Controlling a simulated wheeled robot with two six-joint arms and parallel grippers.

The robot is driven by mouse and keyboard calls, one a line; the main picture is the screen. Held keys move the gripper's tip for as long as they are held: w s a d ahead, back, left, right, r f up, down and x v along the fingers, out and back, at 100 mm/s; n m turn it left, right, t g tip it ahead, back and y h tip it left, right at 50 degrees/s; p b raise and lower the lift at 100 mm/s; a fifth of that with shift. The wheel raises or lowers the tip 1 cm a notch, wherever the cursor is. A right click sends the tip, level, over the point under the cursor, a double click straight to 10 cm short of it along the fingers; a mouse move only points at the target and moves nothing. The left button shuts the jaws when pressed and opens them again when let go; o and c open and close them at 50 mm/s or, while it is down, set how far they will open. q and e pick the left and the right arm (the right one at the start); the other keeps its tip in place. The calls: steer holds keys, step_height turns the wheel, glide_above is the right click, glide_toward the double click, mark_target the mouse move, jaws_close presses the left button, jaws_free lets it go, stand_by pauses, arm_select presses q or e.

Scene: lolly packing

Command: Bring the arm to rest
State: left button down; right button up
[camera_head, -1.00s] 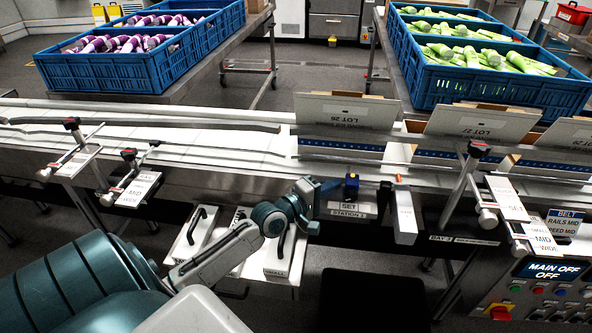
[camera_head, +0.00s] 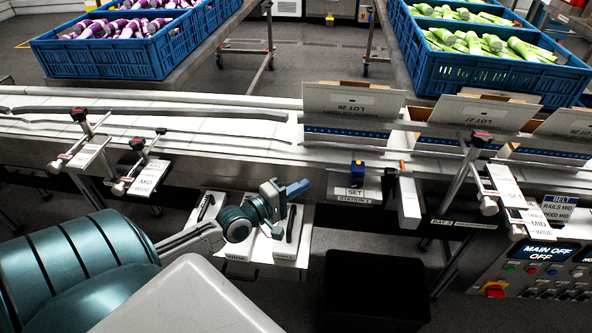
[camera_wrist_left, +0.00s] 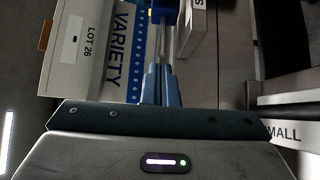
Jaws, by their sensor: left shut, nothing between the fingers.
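My left arm comes in from the lower left of the head view. My right gripper is not in view.
A blue block (camera_head: 357,168) sits at the SET station, beside a white bar (camera_head: 408,200). Cartons, one marked LOT 26 (camera_head: 353,103), stand along the conveyor (camera_head: 230,132). A black box (camera_head: 375,290) is below. Blue crates (camera_head: 107,62) of purple items and green items (camera_head: 470,72) stand behind.

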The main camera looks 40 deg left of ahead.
arm_select(q)
steer(key=shift+s+a, duration=0.2)
steer(key=shift+s, duration=0.35)
